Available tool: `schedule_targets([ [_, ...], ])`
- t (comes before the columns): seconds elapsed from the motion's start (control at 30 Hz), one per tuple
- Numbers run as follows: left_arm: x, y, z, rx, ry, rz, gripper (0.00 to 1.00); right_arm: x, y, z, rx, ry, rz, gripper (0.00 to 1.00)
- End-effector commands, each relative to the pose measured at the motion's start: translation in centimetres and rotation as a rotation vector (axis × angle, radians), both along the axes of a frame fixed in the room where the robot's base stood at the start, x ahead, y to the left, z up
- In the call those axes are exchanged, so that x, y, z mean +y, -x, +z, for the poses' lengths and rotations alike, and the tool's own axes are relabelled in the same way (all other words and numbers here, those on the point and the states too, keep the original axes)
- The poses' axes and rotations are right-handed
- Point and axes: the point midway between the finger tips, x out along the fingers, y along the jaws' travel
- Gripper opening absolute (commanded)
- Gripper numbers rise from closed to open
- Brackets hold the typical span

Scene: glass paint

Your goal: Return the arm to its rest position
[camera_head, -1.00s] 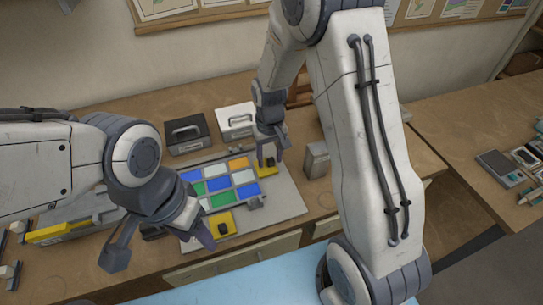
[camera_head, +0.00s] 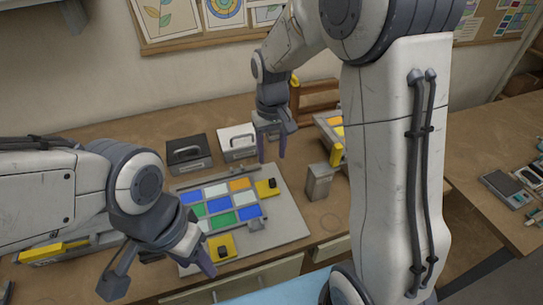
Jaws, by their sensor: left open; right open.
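My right arm reaches over the bench from the right, and my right gripper (camera_head: 272,150) hangs with open, empty jaws above the bench, behind the grey board (camera_head: 288,217) and beside the white box. My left gripper (camera_head: 160,275) is open at the lower left, near the board's front left corner, with nothing seen between its fingers. The board carries a grid of blue, green, white and orange glass panes (camera_head: 219,204). A yellow block with a black knob (camera_head: 267,187) sits at the grid's upper right, and another yellow block (camera_head: 221,248) sits at its front.
A black box with a handle (camera_head: 188,154) and a white box with a handle (camera_head: 237,141) stand behind the board. A grey metal block (camera_head: 318,182) stands to its right. A rack with yellow parts (camera_head: 336,155) is partly hidden by my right arm.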

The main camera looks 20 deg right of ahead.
Motion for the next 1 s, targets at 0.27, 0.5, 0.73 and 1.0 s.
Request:
schedule_targets([
  [0.27,0.0,0.0,0.0,0.000,0.000,0.000,0.50,0.0,0.0,0.0,-0.001,0.000,0.000,0.55],
  [0.5,0.0,0.0,0.0,0.000,0.000,0.000,0.50,3.4,2.9,1.4,-0.011,-0.011,0.091,0.55],
  [0.73,0.0,0.0,0.0,0.000,0.000,0.000,0.50,10.3,14.7,3.6,-0.029,-0.052,0.387,0.55],
  [1.0,0.0,0.0,0.0,0.000,0.000,0.000,0.50,11.3,23.4,3.3,-0.029,-0.084,0.594,0.55],
])
